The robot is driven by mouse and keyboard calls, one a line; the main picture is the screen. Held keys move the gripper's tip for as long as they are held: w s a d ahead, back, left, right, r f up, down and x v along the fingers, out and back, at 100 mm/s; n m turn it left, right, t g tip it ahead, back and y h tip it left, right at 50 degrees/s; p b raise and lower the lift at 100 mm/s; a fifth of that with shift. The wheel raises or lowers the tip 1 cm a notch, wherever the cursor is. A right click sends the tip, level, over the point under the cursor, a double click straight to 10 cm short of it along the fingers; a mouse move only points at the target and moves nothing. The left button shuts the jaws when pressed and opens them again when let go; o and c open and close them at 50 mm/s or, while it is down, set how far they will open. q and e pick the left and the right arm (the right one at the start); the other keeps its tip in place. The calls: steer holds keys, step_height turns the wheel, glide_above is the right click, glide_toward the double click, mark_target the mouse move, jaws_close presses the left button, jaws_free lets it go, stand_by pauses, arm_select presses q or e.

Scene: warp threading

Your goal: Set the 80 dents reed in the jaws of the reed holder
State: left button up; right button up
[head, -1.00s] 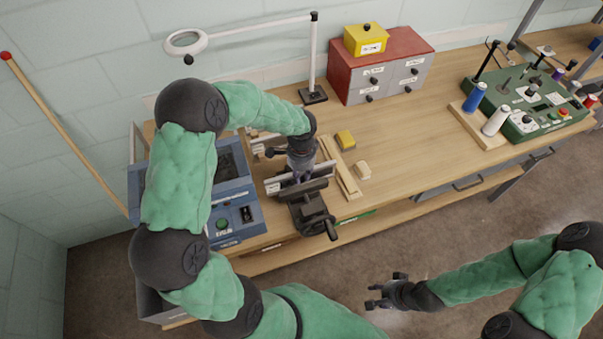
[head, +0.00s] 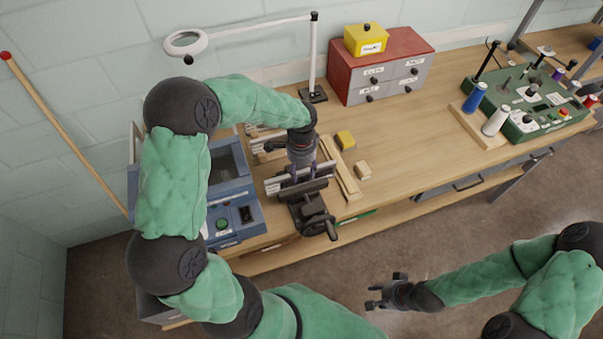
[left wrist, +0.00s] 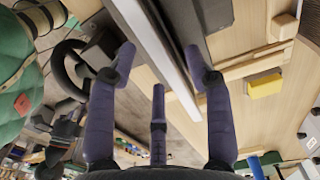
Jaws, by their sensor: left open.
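The reed, a long pale metal strip (head: 273,187), lies along the dark jaws of the reed holder (head: 312,212), a vise-like clamp with a handle at the bench's front. Whether it sits fully down between the jaws cannot be told. My left gripper (head: 305,174) is directly over the strip, fingers pointing down. In the left wrist view its fingers (left wrist: 160,60) are spread, with the strip (left wrist: 152,42) passing between them beside a dark jaw (left wrist: 168,25); no finger visibly grips it. My right gripper (head: 384,296) hangs empty in front of the bench, fingers apart.
Other pale strips in a rack (head: 262,145) stand behind the holder, partly hidden by my arm. A blue machine (head: 232,215) is to the left. Wooden strips (head: 342,172), a yellow block (head: 345,139) and a pale block (head: 363,170) lie right. The bench's middle is clear.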

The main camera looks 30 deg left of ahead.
arm_select(q)
step_height(320, 180, up, 9)
stand_by(0.3)
